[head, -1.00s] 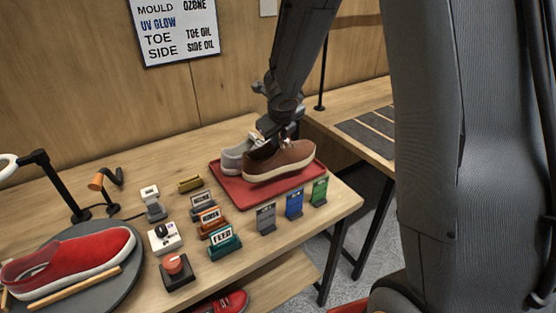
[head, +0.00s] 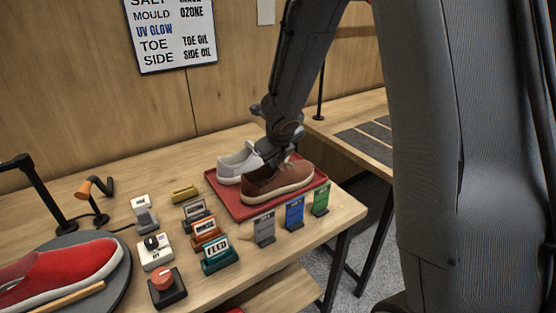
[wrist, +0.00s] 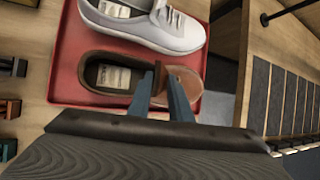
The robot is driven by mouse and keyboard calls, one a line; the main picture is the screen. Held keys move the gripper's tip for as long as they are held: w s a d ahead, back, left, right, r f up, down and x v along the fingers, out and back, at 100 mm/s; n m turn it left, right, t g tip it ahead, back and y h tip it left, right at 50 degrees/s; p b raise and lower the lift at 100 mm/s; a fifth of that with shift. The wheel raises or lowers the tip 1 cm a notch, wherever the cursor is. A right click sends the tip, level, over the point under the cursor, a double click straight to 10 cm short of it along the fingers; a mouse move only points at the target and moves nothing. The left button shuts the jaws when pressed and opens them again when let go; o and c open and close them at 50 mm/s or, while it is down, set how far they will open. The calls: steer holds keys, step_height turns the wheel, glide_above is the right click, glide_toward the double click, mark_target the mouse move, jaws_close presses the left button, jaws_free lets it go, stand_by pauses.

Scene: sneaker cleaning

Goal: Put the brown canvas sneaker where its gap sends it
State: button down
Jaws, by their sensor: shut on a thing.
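The brown canvas sneaker (head: 284,183) is on or just above the red tray (head: 232,202), in front of a light grey sneaker (head: 232,163). My gripper (head: 270,160) is shut on the brown sneaker from above. In the wrist view my two fingers (wrist: 159,92) reach into the middle of the brown sneaker (wrist: 188,82), with a pale label inside its heel. The grey sneaker (wrist: 150,22) lies beside it, apparently apart. I cannot tell whether the brown sole touches the tray.
Grey, blue and green tags (head: 294,212) stand along the tray's front. Label blocks (head: 216,254), a red-knobbed box (head: 167,285) and a red sneaker on a round grey turntable (head: 100,305) are to the left. A wall sign (head: 172,35) hangs behind. A slatted side bench (head: 365,140) is right.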

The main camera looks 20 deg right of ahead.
steer(key=c, duration=1.6)
jaws_free()
steer(key=shift+f, duration=0.1)
